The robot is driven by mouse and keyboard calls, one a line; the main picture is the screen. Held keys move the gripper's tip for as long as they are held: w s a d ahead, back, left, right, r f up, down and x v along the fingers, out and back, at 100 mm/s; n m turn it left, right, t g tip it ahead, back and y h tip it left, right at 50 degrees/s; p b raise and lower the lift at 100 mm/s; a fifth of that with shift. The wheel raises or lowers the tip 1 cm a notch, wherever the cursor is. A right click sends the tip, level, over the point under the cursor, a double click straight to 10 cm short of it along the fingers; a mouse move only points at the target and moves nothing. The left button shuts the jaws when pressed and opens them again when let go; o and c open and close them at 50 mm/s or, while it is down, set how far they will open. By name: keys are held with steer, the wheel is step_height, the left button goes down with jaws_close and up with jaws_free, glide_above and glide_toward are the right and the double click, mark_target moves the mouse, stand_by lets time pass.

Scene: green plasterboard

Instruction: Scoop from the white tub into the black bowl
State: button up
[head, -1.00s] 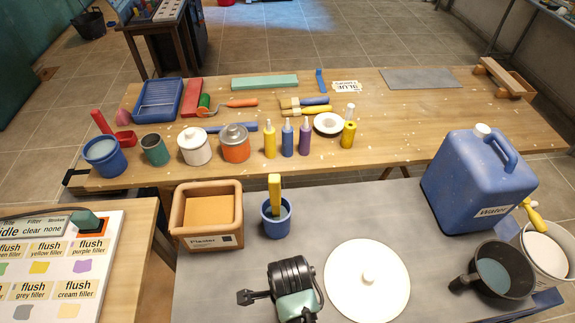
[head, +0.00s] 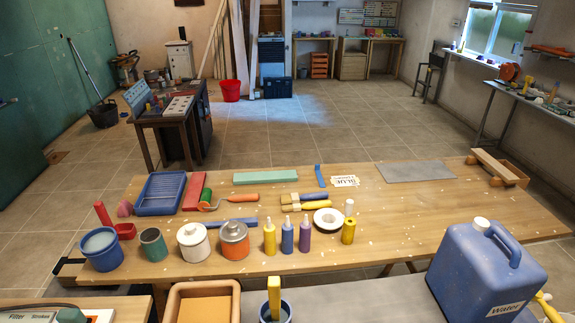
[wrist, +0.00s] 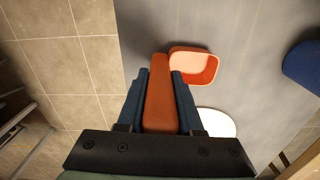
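My gripper (wrist: 160,95) is shut on an orange handle (wrist: 160,100), with a dark blue finger on each side. An open orange box shape (wrist: 196,66) sits beside the handle's far end; I cannot tell whether it is part of the held tool. My gripper is not in the current head view. The white tub and black bowl are out of the head view now. A yellow handle (head: 549,308) shows at the lower right edge. A white rounded thing (wrist: 217,123) is partly hidden behind the gripper, and I cannot tell whether it is the tub or a lid.
A blue water jug (head: 485,275) stands at the right of the grey bench. The plaster box (head: 203,287) and a blue cup with a yellow handle (head: 274,300) are at the front. The wooden table (head: 400,230) behind holds several tins, bottles and tools.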

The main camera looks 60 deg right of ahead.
jaws_close()
